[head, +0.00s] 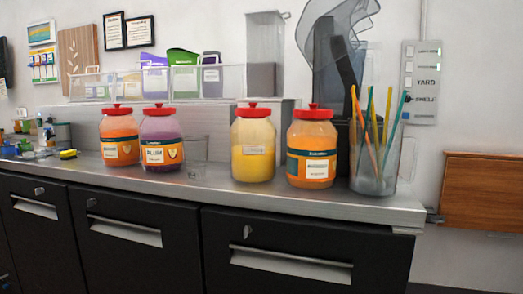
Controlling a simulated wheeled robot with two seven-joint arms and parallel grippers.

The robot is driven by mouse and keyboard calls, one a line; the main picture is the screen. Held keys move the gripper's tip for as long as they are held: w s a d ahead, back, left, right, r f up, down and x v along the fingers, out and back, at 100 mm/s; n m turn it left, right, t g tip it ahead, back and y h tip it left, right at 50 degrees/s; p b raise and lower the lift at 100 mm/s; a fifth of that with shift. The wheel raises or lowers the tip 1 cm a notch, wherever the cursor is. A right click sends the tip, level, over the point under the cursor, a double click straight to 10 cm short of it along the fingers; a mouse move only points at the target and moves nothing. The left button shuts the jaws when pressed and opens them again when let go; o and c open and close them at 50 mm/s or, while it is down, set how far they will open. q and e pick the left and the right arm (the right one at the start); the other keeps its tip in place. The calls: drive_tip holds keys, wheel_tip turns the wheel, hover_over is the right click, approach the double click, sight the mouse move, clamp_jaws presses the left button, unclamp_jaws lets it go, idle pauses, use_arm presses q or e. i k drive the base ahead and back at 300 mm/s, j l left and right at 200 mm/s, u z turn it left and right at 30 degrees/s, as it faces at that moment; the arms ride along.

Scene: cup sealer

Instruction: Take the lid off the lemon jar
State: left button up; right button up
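Several jars with red lids stand upright on the metal counter. A purple jar (160,136) and another orange jar (118,132) stand to the left, both lidded. Neither of my grippers is in view.
A clear cup of colored straws (374,160) stands at the counter's right end. An empty clear glass (195,158) stands between the purple and yellow jars. A clear bin (160,82) with colored cartons is behind. The counter (225,190) is clear in front.

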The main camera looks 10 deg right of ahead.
sight(253, 111)
drive_tip(key=i+j+z, duration=0.1)
drive_tip(key=j, duration=0.2)
drive_tip(key=i+j+z, duration=0.25)
drive_tip(key=i+j, duration=0.15)
drive_tip(key=j, duration=0.2)
drive_tip(key=i+j+z, duration=0.1)
drive_tip(key=j, duration=0.2)
